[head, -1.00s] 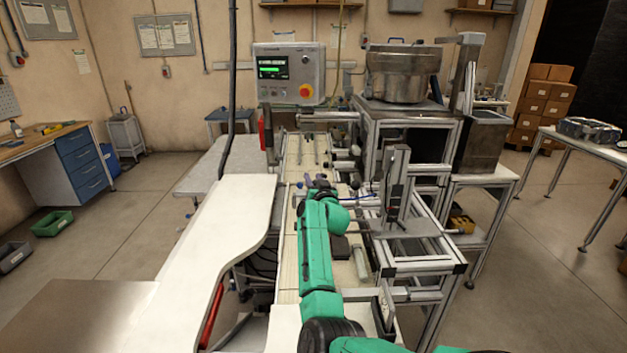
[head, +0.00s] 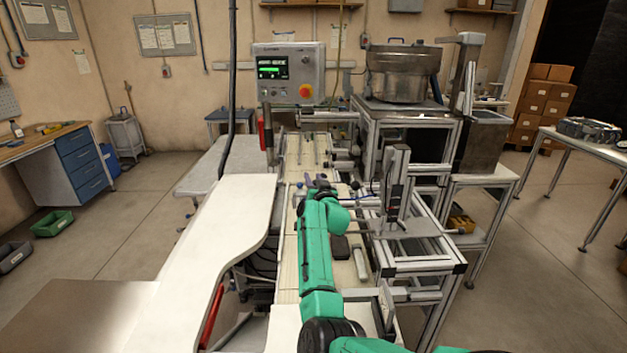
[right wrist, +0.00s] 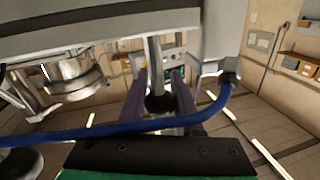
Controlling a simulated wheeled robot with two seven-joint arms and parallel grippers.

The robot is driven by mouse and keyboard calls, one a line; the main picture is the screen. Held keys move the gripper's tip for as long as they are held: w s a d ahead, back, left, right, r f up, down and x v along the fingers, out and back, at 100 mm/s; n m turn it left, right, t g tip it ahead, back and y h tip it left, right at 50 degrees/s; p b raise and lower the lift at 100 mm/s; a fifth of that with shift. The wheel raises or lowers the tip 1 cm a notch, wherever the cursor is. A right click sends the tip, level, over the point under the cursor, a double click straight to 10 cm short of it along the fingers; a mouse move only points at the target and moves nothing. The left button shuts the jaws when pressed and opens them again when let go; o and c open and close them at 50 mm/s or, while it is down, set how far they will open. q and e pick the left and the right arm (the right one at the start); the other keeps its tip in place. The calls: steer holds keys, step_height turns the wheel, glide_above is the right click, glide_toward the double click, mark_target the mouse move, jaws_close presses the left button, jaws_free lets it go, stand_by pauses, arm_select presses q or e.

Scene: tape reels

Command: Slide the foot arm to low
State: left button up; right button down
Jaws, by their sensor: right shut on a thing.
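My right gripper (head: 319,181) is at the far end of the green arm, over the pale conveyor strip between the white table and the metal frame. In the right wrist view, its two purple-grey fingers (right wrist: 160,82) stand on either side of a dark round knob (right wrist: 158,104) and are shut on it. A grey rod (right wrist: 155,62) rises behind the knob toward a large pale machine part. The knob is hidden in the head view. I cannot tell how the knob joins the foot arm, nor see any low mark. My left gripper is out of view.
A control box (head: 288,74) with a lit green screen stands behind. A metal bowl (head: 398,75) sits on the frame at right. A blue hose (right wrist: 110,131) crosses close before the fingers in the wrist view. The white table (head: 215,235) at left is bare.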

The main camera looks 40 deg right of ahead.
step_height(320, 180, down, 4)
steer(key=b, duration=0.2)
steer(key=shift+a+b, duration=0.1)
steer(key=shift+b, duration=0.3)
steer(key=c, duration=0.6)
jaws_free()
steer(key=shift+r, duration=0.1)
steer(key=b+v, duration=0.3)
steer(key=v, duration=1.1)
steer(key=shift+s+b, duration=0.35)
steer(key=shift+b, duration=0.05)
